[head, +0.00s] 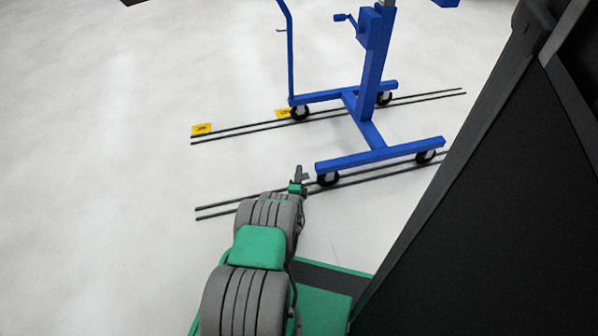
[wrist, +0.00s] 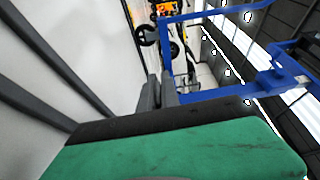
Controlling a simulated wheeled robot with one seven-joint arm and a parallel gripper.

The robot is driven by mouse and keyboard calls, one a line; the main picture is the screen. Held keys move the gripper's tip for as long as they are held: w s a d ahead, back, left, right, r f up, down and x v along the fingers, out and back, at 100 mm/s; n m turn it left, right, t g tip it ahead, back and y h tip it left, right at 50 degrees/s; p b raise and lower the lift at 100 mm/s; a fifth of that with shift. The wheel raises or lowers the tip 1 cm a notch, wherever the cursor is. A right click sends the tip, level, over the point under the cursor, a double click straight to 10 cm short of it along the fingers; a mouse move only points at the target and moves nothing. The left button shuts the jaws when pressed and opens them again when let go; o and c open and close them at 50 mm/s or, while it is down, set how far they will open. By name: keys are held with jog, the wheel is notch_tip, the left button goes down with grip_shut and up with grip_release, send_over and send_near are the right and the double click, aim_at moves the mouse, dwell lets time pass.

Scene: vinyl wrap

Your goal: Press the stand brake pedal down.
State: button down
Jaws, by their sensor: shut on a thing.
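The blue stand (head: 373,134) is on black casters on the floor. Its near front caster (head: 328,179) is at the left end of the near blue leg (head: 365,158). My gripper (head: 300,173) is low beside this caster, just to its left. In the wrist view my two dark fingers (wrist: 158,92) are close together, with a blue bar (wrist: 225,96) just to their right. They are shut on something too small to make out. The brake pedal cannot be told apart in either view, and whether my fingers touch it is unclear.
Two pairs of dark rails (head: 235,208) run along the floor under the stand's casters. Yellow tags (head: 201,129) lie by the far pair. A large dark panel (head: 510,210) covers the right side. The pale floor at left is clear.

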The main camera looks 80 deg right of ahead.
jog(key=shift+f+n+h, duration=0.4)
jog(key=shift+n+h, duration=0.1)
jog(key=shift+n, duration=0.6)
jog(key=c, duration=1.6)
grip_release()
